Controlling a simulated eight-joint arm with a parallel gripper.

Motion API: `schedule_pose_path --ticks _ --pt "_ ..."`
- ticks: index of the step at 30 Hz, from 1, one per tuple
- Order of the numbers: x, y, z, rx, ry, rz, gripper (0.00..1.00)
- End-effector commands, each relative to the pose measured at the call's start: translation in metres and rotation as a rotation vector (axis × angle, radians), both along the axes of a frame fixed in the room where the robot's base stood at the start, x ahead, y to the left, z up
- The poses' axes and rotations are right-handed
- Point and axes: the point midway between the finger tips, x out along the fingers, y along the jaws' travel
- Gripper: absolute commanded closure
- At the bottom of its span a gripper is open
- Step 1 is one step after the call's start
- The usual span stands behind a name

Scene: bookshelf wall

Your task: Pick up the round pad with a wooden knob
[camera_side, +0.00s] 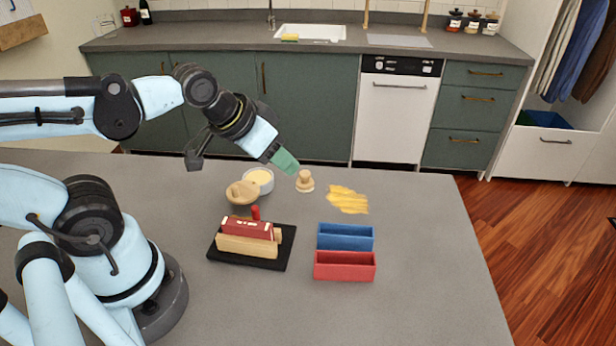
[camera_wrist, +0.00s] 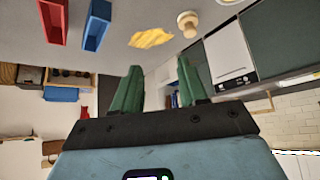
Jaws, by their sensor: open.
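The round pad with a wooden knob (camera_side: 305,182) stands on the grey counter, knob up, with its pale base down. It also shows at the top of the wrist view (camera_wrist: 187,22). My gripper (camera_side: 285,161) is above the counter, up and to the left of the pad in the side view, and apart from it. In the wrist view its green fingers (camera_wrist: 158,72) are spread with nothing between them. A yellow patch (camera_side: 348,198) lies flat on the counter to the right of the pad.
A pale bowl (camera_side: 266,187) with yellow contents and a round wooden piece (camera_side: 242,192) are left of the pad. A black tray (camera_side: 285,258) holds wooden and red items. A blue bin (camera_side: 346,236) and a red bin (camera_side: 344,266) are nearer. The counter's right side is clear.

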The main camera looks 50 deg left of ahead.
Motion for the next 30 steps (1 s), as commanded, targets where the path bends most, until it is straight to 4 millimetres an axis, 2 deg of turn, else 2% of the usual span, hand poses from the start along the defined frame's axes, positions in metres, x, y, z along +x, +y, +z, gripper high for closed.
schedule_pose_path --ticks 8,12,14,24,26,30 --pt "0.000 0.000 0.000 0.000 0.000 0.000 0.56" --pt "0.000 0.000 0.000 0.000 0.000 0.000 0.34" --pt "0.000 0.000 0.000 0.000 0.000 0.000 0.27" --pt "0.002 0.001 0.001 -0.021 0.010 0.033 0.27" --pt "0.005 0.003 0.003 -0.056 0.027 0.088 0.27" --pt "0.018 0.011 0.010 -0.205 0.101 0.331 0.27"
